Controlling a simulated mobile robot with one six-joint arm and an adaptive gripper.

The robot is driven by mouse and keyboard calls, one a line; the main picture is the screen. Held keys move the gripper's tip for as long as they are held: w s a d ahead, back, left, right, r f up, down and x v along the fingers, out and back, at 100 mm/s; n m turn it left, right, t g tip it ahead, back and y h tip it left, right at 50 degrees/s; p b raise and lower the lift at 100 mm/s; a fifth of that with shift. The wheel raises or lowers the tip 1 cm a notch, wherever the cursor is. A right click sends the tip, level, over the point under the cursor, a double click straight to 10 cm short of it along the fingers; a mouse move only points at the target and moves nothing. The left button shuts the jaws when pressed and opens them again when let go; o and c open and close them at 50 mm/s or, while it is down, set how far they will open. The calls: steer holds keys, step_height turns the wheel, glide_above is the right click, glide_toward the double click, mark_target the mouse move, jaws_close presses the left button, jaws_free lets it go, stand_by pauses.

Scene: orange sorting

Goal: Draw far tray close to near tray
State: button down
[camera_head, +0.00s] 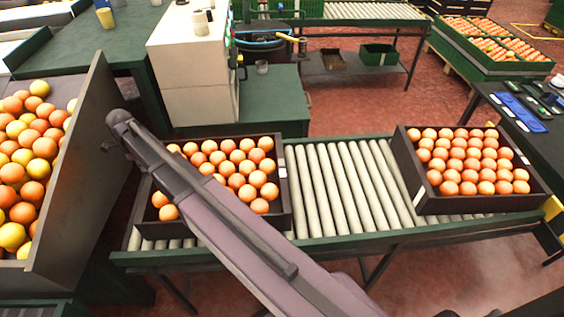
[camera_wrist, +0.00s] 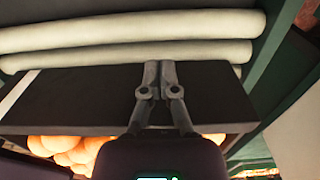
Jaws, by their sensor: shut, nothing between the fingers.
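Two dark trays of oranges rest on a roller conveyor in the head view. The left tray (camera_head: 285,190) stands beside the slanted bin, with my arm crossing in front of it. The right tray (camera_head: 480,204) sits at the conveyor's right end, with a stretch of bare rollers between them. My gripper (camera_wrist: 160,66) shows only in the wrist view, shut and empty. Its fingers lie over the dark wall of a tray (camera_wrist: 80,92), tips near its edge by the rollers; contact cannot be told. Which tray this is I cannot tell. Oranges show below that wall.
The conveyor (camera_head: 345,185) has green side rails. A slanted bin (camera_head: 75,170) of oranges stands at the left. A white machine (camera_head: 185,70) and green cabinet stand behind. A dark table (camera_head: 540,140) is at the right.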

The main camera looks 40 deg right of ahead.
mark_target(270, 153)
steer(key=shift+s+d+f, duration=0.15)
steer(key=shift+s+d, duration=0.1)
steer(key=shift+d, duration=0.05)
steer(key=shift+s+d, duration=0.45)
steer(key=shift+d, duration=0.25)
steer(key=shift+s+d, duration=3.9)
steer(key=shift+d, duration=1.95)
steer(key=shift+s+d, duration=3.85)
steer(key=shift+d, duration=2.05)
steer(key=shift+s+d, duration=3.9)
steer(key=shift+d, duration=1.95)
steer(key=shift+w+a, duration=0.75)
steer(key=shift+a, duration=0.3)
steer(key=shift+p, duration=0.3)
step_height(270, 153, up, 12)
steer(key=p, duration=1.2)
